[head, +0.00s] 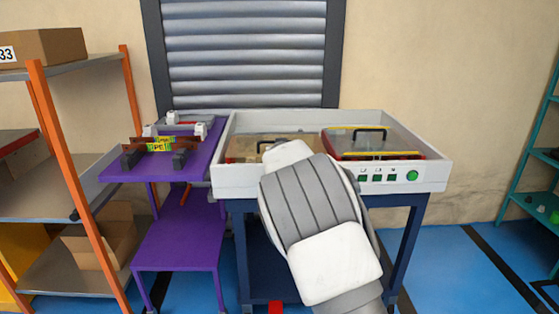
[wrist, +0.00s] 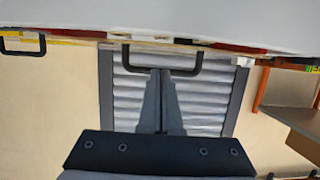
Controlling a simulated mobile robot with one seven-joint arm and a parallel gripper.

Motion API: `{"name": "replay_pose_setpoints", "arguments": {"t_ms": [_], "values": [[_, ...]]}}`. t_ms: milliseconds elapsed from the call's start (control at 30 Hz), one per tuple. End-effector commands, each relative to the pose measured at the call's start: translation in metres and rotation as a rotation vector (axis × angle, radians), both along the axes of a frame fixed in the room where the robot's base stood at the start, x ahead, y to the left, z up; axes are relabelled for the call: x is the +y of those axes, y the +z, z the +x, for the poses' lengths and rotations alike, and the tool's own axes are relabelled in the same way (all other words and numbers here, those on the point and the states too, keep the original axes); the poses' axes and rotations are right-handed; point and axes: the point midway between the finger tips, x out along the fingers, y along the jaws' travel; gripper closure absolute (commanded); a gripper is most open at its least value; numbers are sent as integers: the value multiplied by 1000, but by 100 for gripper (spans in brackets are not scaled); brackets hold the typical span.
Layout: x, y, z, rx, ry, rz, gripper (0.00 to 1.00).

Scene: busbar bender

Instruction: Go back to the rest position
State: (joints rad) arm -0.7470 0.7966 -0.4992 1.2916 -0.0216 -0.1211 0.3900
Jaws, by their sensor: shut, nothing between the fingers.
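The bending machine (head: 436,178) is a white-framed bench unit on a dark blue stand. It has two clear lids with black handles: the left lid (head: 243,147) is partly behind my arm, the right lid (head: 395,140) is in plain view. Both look closed. In the head view my arm covers the front middle of the machine and hides my gripper. In the wrist view my gripper (wrist: 161,76) has its fingers together and empty. Its tips overlap a black lid handle (wrist: 197,62) in the picture; I cannot tell whether they touch it.
A purple table (head: 180,247) with busbar parts on top stands left of the machine. An orange-posted shelf (head: 66,158) with cardboard boxes is at the far left. A green shelf (head: 525,165) stands at the right edge. A grey shutter (head: 245,60) is behind. Blue floor right of the machine is clear.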

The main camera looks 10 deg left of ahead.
Motion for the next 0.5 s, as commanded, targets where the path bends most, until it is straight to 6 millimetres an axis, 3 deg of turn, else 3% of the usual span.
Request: {"name": "replay_pose_setpoints", "arguments": {"t_ms": [367,500], "values": [[-7,-23,-20,-1,-2,1,100],[-31,-15,-24,26,-36,10,100]]}}
